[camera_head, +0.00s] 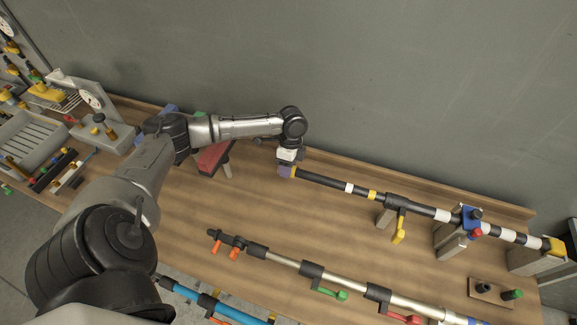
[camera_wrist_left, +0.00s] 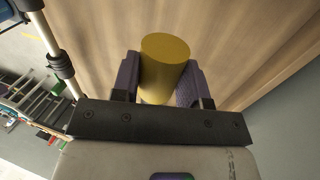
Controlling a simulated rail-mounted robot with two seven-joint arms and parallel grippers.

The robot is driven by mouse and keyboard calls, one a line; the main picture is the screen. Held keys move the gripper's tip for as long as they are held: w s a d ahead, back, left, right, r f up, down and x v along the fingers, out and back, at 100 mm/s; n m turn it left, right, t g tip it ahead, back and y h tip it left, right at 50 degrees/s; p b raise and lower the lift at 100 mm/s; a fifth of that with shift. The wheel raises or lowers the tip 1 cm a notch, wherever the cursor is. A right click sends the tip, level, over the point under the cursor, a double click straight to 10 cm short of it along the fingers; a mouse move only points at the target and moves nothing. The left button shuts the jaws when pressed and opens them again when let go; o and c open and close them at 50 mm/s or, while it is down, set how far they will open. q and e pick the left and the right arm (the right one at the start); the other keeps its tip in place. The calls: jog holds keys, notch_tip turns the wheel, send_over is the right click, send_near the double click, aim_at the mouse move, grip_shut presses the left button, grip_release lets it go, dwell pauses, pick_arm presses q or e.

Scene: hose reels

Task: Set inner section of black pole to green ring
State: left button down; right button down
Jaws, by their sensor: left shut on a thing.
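The black pole (camera_head: 322,181) lies lengthwise along the back of the table. White rings (camera_head: 349,187) and a yellow ring (camera_head: 372,195) show on it. A black clamp with a yellow lever (camera_head: 398,231) sits around the pole right of the yellow ring. I cannot make out a green ring on the pole. My left gripper (camera_head: 288,171) is at the pole's left end. In the left wrist view its purple pads are shut on the yellow end (camera_wrist_left: 165,48) of the pole. My right gripper is not in view.
A blue clamp (camera_head: 470,216) with a red knob and a block (camera_head: 530,261) support the pole at right. A red thing (camera_head: 212,157) stands behind. Bare table lies between the poles.

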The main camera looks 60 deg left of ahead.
pick_arm(q)
jog(key=s+a+p, duration=0.1)
jog(key=s+a, duration=0.1)
jog(key=a, duration=0.1)
jog(key=shift+s+p, duration=0.35)
jog(key=shift+s, duration=0.05)
jog(key=c, duration=0.6)
grip_release()
jog(key=shift+v, duration=6.95)
